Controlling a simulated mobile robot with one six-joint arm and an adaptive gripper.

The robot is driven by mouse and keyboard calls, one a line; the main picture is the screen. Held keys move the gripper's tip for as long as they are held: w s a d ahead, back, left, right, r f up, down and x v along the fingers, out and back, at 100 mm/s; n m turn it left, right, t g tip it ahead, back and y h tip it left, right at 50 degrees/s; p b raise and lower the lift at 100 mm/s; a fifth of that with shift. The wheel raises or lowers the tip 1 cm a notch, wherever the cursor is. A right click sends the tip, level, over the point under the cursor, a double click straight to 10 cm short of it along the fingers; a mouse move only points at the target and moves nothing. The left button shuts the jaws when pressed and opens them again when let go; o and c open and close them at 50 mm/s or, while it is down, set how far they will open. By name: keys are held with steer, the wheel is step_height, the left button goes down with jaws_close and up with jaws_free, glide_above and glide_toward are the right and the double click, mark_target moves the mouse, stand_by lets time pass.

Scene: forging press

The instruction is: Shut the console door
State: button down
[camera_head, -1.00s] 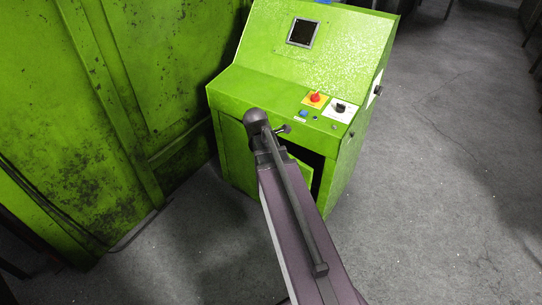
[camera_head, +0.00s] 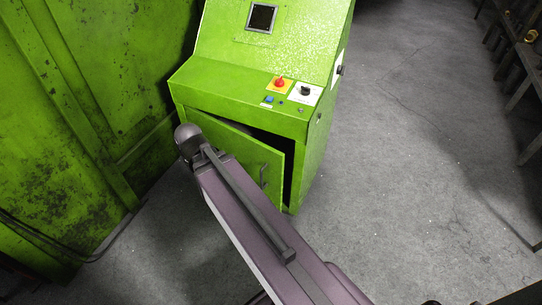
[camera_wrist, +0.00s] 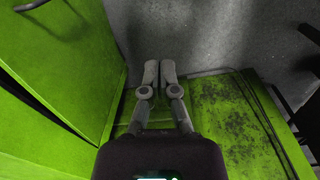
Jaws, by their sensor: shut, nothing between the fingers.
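The green console (camera_head: 225,83) stands upright in the head view. Its front door (camera_head: 238,148) is ajar, with a dark gap along its top and right edge. A dark handle (camera_head: 263,176) is near the door's right edge, and my arm covers the door's lower part. In the wrist view a green panel with a dark handle, apparently the door (camera_wrist: 60,65), fills the left side. My gripper (camera_wrist: 159,70) is shut and empty, beside this panel and pointing toward the floor. No contact shows. My gripper is hidden in the head view.
A worn green machine wall (camera_head: 60,120) stands left of the console, and it also shows at the lower right of the wrist view (camera_wrist: 225,115). Grey floor (camera_head: 410,150) is open to the right. Dark benches or racks (camera_head: 525,70) stand at the right edge.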

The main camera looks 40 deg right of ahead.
steer(key=shift+s+a+m, duration=0.35)
steer(key=shift+a+m, duration=0.35)
steer(key=shift+m, duration=0.05)
steer(key=shift+s+a+m, duration=0.35)
steer(key=shift+a+m, duration=0.35)
steer(key=shift+m, duration=0.05)
steer(key=shift+a, duration=0.1)
